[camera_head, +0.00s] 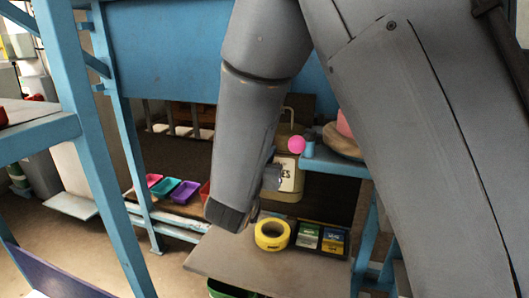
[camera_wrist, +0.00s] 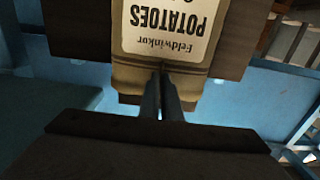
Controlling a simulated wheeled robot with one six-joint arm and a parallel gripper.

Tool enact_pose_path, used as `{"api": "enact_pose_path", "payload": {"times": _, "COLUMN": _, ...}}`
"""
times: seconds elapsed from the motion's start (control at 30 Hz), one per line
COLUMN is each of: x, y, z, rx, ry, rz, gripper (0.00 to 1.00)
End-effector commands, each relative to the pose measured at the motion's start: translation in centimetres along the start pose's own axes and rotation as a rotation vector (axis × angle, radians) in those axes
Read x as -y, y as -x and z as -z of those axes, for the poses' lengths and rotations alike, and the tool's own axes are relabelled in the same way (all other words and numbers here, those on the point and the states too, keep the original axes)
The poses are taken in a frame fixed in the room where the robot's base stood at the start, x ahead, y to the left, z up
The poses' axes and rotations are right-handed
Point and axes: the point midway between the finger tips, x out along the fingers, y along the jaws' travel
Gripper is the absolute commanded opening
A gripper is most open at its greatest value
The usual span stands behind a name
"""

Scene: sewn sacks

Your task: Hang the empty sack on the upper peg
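An olive sack (camera_head: 287,191) with a white label shows beside my arm in the head view, in front of a dark board. A loop rises above it. In the wrist view the same sack (camera_wrist: 130,75) fills the top middle, its POTATOES label upside down. My gripper (camera_wrist: 162,75) has its two fingers close together, with only a thin slit between them. They lie at the sack's edge and look shut on its cloth. In the head view my forearm hides most of the gripper. I cannot make out the pegs clearly.
A pink ball (camera_head: 297,144) and a small blue cylinder (camera_head: 309,147) are near the sack. Below are yellow tape (camera_head: 272,235) and seed-packet-like boxes (camera_head: 320,238) on a grey surface (camera_head: 230,258). Coloured trays (camera_head: 184,192) stand left. A blue post (camera_head: 85,130) stands at left.

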Motion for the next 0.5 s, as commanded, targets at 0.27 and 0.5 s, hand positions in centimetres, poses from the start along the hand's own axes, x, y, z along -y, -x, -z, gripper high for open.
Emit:
{"api": "enact_pose_path", "payload": {"times": 0.27, "x": 0.01, "y": 0.01, "z": 0.02, "rx": 0.000, "ry": 0.000, "rz": 0.000, "gripper": 0.00}}
{"api": "enact_pose_path", "payload": {"times": 0.5, "x": 0.01, "y": 0.01, "z": 0.03, "rx": 0.000, "ry": -0.001, "rz": 0.000, "gripper": 0.07}}
